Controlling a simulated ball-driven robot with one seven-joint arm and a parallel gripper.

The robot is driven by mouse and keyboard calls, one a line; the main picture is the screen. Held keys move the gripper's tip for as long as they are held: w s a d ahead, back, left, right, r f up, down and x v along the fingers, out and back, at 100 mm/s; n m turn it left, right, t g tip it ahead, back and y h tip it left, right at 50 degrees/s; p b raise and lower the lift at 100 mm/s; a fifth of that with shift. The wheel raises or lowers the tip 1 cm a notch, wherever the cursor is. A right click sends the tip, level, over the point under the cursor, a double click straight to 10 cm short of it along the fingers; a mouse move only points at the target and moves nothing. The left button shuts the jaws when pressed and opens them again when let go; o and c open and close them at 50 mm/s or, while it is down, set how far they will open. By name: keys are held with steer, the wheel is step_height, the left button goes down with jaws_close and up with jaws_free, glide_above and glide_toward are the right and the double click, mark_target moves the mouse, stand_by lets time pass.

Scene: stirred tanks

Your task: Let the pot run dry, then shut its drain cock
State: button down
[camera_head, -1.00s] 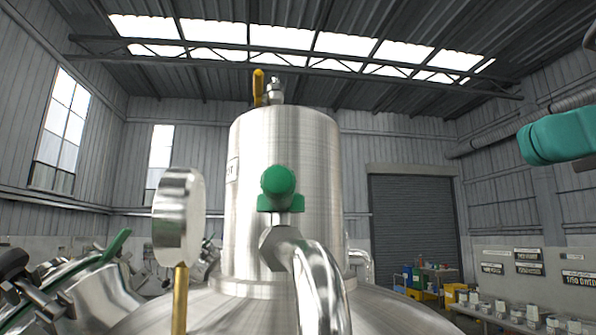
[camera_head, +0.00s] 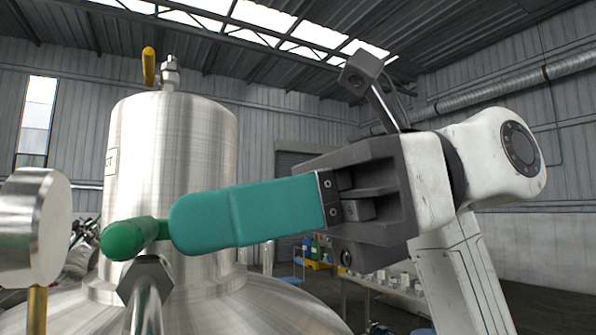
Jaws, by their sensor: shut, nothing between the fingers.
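A tall steel cylinder (camera_head: 180,150) rises from the domed steel top (camera_head: 235,305) of a vessel on the left. A green-handled valve (camera_head: 125,240) sits on a bent steel pipe (camera_head: 146,305) in front of it. I cannot tell whether this is the drain cock. My gripper (camera_head: 188,226) has teal fingers, shut and empty, pointing left. Their tips overlap the right end of the green handle in view; I cannot tell whether they touch. No outlet or liquid shows, so the pot's level is hidden.
A round gauge (camera_head: 33,228) on a brass stem stands close at the left. A yellow lever (camera_head: 149,65) tops the cylinder beside a steel fitting. A bench (camera_head: 385,288) with small white items stands behind my arm. A roller door is partly hidden.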

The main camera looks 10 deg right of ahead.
mark_target(146, 231)
steer(key=shift+a+f, duration=0.1)
steer(key=shift+a, duration=0.25)
steer(key=shift+s+t, duration=0.1)
steer(key=shift+t, duration=0.2)
steer(key=m+t+b, duration=0.1)
steer(key=a+m+t+b, duration=0.1)
steer(key=s+m+t+b, duration=0.1)
steer(key=b, duration=0.1)
steer(key=shift+a+f+t, duration=0.2)
steer(key=shift+f+t, duration=0.1)
steer(key=shift+t, duration=0.1)
steer(key=m+t+b, duration=0.1)
steer(key=t, duration=0.1)
steer(key=a+m+t+b, duration=0.1)
steer(key=m, duration=0.1)
steer(key=shift+s+a+t+h, duration=0.15)
steer(key=shift+s+t+h, duration=0.25)
steer(key=shift+a+t+b, duration=0.3)
steer(key=shift+b, duration=0.25)
steer(key=shift+a+r+b, duration=0.15)
steer(key=shift+a+b, duration=0.75)
steer(key=shift+b, duration=0.2)
steer(key=shift+a+r+b, duration=0.1)
steer(key=shift+a+b, duration=0.45)
steer(key=shift+a, duration=0.1)
